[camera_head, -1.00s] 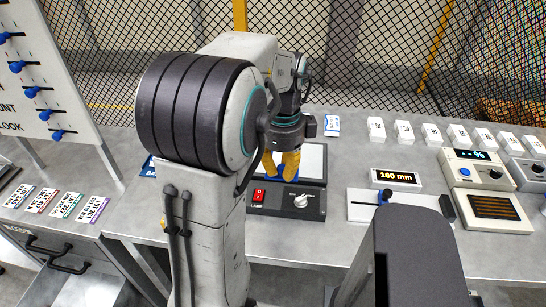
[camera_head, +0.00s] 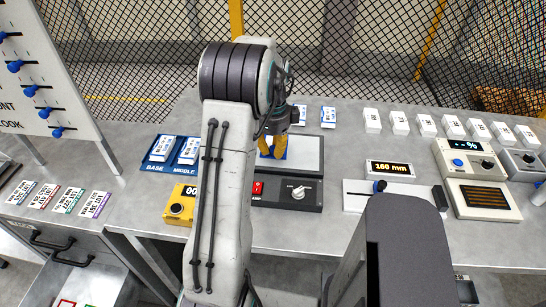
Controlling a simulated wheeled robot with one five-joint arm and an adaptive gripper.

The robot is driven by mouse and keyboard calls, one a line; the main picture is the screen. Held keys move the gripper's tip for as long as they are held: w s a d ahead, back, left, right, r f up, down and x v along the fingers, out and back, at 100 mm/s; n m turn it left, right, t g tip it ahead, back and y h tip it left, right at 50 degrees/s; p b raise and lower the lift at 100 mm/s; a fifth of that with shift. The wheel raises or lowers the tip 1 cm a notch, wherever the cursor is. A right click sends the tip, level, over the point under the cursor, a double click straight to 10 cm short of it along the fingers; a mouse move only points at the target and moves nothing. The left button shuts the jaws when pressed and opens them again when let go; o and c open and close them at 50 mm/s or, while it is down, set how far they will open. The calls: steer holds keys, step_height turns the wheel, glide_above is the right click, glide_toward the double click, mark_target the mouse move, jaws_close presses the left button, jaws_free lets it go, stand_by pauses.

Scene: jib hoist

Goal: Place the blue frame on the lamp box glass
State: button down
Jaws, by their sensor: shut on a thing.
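My gripper (camera_head: 272,153) has yellow fingers pointing down over the left part of the lamp box glass (camera_head: 306,153). It is shut on the blue frame (camera_head: 284,154), of which only small blue parts show around the fingers. The fingers and my arm hide the rest of it. The frame is at or just above the pale glass; I cannot tell whether they touch. The dark lamp box (camera_head: 285,205) has a red switch and a white knob on its front panel.
Blue holders marked BASE (camera_head: 152,168) and MIDDLE carry white cards left of my arm. A yellow device (camera_head: 179,207) stands in front of them. A 160 mm display (camera_head: 390,169) and a slider plate (camera_head: 357,203) are to the right. Several white blocks line the back.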

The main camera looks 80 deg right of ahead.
mark_target(273, 166)
steer(key=shift+f+p, duration=0.35)
steer(key=shift+f, duration=1.7)
steer(key=shift+f, duration=0.1)
steer(key=c, duration=1.2)
jaws_free()
steer(key=shift+c, duration=0.2)
